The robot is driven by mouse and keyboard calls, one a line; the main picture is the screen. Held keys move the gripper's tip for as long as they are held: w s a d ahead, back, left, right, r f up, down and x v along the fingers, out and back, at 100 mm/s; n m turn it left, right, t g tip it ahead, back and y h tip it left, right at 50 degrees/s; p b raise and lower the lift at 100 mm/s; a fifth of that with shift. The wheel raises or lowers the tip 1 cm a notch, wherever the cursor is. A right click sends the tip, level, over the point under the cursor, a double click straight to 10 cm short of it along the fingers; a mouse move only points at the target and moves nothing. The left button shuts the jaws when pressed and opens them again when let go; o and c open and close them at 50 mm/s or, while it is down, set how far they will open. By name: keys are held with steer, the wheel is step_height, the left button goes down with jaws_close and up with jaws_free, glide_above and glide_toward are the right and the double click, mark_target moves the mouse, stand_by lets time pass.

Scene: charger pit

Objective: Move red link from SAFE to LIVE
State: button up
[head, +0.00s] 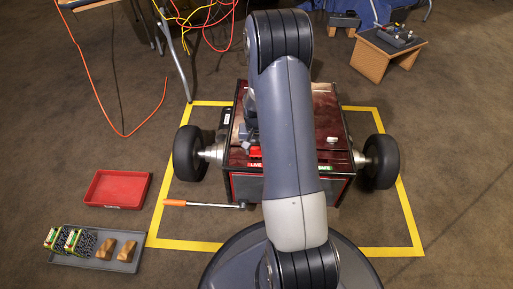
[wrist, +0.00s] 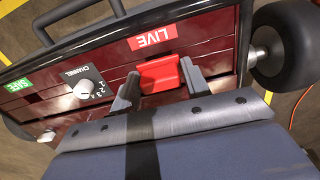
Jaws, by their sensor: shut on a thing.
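The red link (wrist: 160,73) is between the fingers of my gripper (wrist: 157,88), which is shut on it. In the wrist view the link is right beside the red LIVE label (wrist: 153,37) on the dark red panel. I cannot tell whether the link is fully seated or just above the panel. The green SAFE label (wrist: 18,86) is at the far left of the wrist view. In the head view the red link (head: 256,152) shows just behind the LIVE label (head: 255,164); the SAFE label (head: 324,167) is to the right of my arm.
The machine has black wheels (head: 381,161) and stands inside a yellow floor outline (head: 397,200). A red tray (head: 117,188) and a grey tray (head: 65,258) lie at left. An orange-handled bar (head: 190,203) is in front.

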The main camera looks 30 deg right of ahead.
steer(key=shift+f+b, duration=0.65)
steer(key=shift+f, duration=0.4)
steer(key=o, duration=1.1)
steer(key=shift+c, duration=0.2)
step_height(320, 180, up, 11)
steer(key=p, duration=0.4)
steer(key=shift+p, duration=0.35)
steer(key=shift+f, duration=0.15)
step_height(320, 180, down, 10)
steer(key=b, duration=0.4)
